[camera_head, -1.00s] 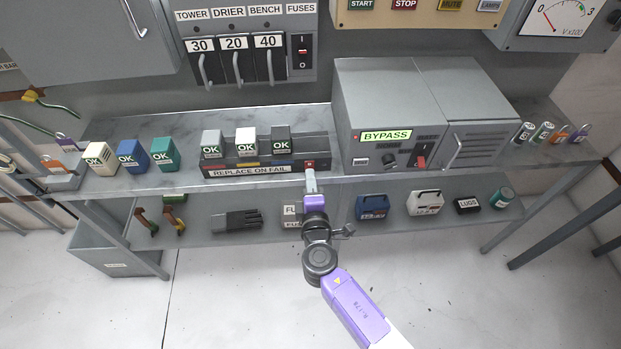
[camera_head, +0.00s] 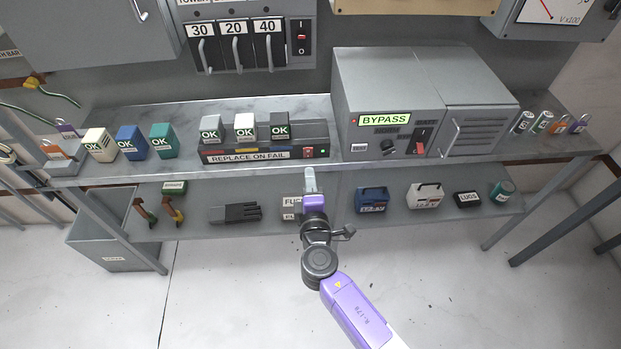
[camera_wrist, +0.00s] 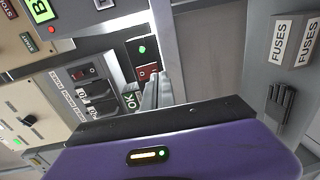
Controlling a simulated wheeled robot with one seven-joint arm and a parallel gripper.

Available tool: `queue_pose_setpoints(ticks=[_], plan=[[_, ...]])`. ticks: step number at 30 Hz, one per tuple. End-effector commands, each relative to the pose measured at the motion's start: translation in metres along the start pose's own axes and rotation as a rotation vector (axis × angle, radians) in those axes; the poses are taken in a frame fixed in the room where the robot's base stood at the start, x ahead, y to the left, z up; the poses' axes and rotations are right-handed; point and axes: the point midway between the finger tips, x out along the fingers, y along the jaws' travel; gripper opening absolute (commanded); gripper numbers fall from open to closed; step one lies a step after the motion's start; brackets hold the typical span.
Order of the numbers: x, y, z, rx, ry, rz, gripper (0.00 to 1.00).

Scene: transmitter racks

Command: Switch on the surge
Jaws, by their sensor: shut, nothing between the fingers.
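The surge block (camera_head: 262,157) is a dark strip on the upper shelf, labelled REPLACE ON FAIL. Grey (camera_head: 211,130), white (camera_head: 245,127) and black (camera_head: 281,127) modules marked OK stand on it. At its right end are a red rocker switch (camera_head: 309,153) and a lit green lamp (camera_head: 321,152). The switch (camera_wrist: 147,72) and lamp (camera_wrist: 142,50) also show in the wrist view. My gripper (camera_head: 310,172) is shut and empty, in front of and a little below the switch. In the head view a small gap shows between fingertips and switch.
A grey BYPASS cabinet (camera_head: 372,87) with its own red switch (camera_head: 421,135) stands right of the block. Loose modules (camera_head: 132,141) stand left. Floor in front is clear.

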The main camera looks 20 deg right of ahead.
Motion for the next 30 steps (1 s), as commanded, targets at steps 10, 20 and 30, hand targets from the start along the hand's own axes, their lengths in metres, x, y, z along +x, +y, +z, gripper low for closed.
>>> queue_pose_setpoints(ticks=[10, 20, 30], plan=[[-0.045, -0.012, 0.000, 0.000, 0.001, -0.002, 0.00], [-0.090, -0.021, 0.000, 0.000, 0.001, -0.001, 0.00], [-0.098, -0.021, 0.000, 0.000, 0.000, -0.001, 0.00]])
